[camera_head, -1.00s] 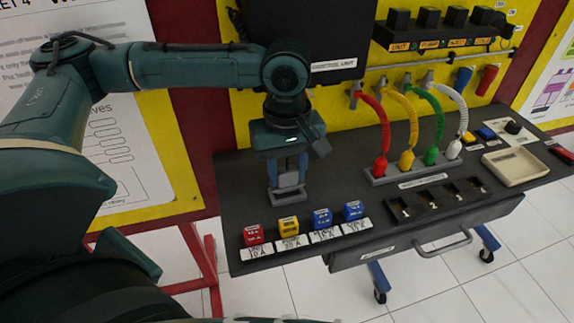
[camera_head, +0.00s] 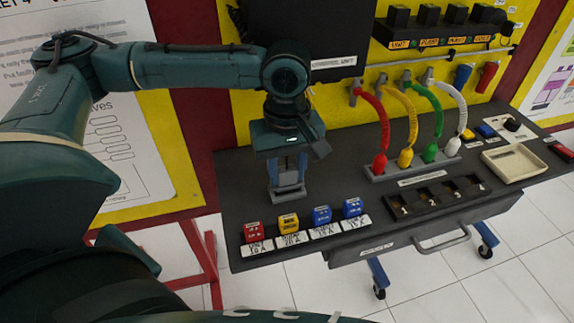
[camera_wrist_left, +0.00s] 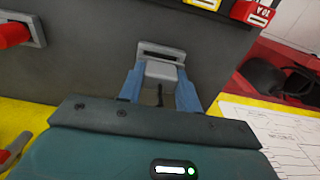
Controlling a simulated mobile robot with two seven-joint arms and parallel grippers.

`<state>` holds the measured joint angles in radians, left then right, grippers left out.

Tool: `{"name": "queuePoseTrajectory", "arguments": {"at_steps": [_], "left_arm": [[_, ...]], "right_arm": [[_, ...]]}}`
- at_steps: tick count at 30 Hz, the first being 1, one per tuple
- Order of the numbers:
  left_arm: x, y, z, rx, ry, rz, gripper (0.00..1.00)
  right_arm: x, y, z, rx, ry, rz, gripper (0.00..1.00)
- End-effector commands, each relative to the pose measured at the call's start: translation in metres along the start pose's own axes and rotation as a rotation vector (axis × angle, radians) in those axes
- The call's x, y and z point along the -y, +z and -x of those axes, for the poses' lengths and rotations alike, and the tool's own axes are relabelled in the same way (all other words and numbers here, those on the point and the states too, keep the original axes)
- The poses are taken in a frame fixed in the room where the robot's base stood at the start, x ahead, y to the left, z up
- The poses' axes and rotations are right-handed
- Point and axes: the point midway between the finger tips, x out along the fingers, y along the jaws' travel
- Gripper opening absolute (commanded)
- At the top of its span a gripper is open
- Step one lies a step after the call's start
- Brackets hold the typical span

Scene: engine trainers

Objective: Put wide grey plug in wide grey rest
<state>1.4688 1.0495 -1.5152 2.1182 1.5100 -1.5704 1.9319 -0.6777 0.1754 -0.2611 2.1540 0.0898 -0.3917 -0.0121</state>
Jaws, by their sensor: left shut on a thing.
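My left gripper (camera_head: 288,183) points down over the left part of the dark bench. Its blue fingers are shut on the wide grey plug (camera_wrist_left: 161,71), a pale grey block in the left wrist view. The wide grey rest (camera_head: 290,194) is a low grey block with a dark slot, directly at the fingertips. The rest also shows in the left wrist view (camera_wrist_left: 177,57), just beyond the plug. I cannot tell whether the plug touches the rest or is in its slot. My right gripper is not in view.
A red, a yellow and two blue fuse blocks (camera_head: 288,222) stand near the bench's front edge. Coloured hoses end in plugs in a grey holder (camera_head: 420,164) to the right. A dark slotted tray (camera_head: 434,197) lies before it. The bench left of the gripper is clear.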

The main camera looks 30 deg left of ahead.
Motion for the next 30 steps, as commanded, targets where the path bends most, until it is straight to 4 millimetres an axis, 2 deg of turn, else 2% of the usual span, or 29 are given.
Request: {"name": "queuePoseTrajectory", "arguments": {"at_steps": [26, 27, 30], "left_arm": [[0.0, 0.0, -0.013, 0.0, 0.001, 0.0, 0.11], [0.0, 0.0, -0.013, 0.0, 0.001, 0.0, 0.36], [0.0, 0.0, -0.013, 0.0, 0.001, 0.0, 0.44]], "right_arm": [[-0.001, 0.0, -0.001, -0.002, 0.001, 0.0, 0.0], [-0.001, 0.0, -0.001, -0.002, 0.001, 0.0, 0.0], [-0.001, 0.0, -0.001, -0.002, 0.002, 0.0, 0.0]]}}
